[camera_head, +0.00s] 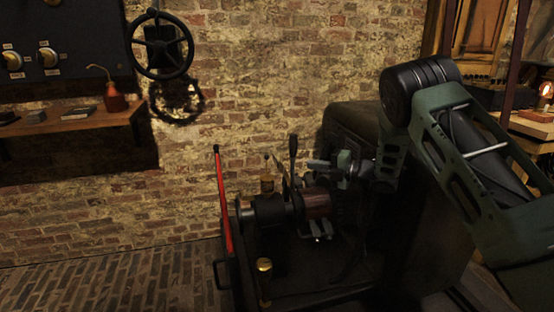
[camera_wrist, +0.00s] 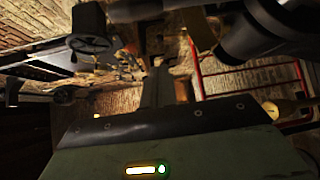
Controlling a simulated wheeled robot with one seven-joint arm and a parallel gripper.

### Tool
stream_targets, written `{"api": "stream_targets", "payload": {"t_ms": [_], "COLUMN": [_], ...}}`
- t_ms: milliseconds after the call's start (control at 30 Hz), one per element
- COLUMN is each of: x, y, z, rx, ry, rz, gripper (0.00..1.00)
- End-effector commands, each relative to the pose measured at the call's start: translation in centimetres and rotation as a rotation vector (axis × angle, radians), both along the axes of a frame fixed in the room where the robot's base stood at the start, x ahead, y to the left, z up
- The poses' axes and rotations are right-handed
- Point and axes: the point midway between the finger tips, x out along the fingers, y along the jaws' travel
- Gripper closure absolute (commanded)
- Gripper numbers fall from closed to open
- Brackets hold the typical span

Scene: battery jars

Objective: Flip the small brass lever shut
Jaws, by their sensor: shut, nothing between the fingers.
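My gripper (camera_head: 318,165) is at the end of my green arm, beside the dark machine, and points left in the head view. Its fingers look closed and hold nothing. In the wrist view my gripper (camera_wrist: 165,85) reaches out past the dark wrist edge. A small brass fitting (camera_head: 267,185) sits on top of the machine, left of my gripper and apart from it. I cannot tell for sure if this is the brass lever or how it is set. An upright dark lever (camera_head: 293,158) stands between the fitting and my gripper.
A red bar (camera_head: 223,200) rises at the machine's left side. A brass-topped post (camera_head: 264,266) stands at its front. A dark handwheel (camera_head: 160,45) is on the brick wall, and a wooden shelf (camera_head: 75,122) with a copper oil can (camera_head: 114,100) is at left. The floor at left is clear.

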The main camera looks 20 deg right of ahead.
Motion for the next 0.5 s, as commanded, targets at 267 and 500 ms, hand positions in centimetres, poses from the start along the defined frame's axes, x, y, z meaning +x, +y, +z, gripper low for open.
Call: {"api": "stream_targets", "payload": {"t_ms": [267,500], "x": [0.0,1.1], "y": [0.0,1.2], "z": [0.0,-0.2], "rx": [-0.001,-0.001], "ry": [-0.002,-0.003], "rz": [0.003,0.004], "gripper": [1.00,1.00]}}
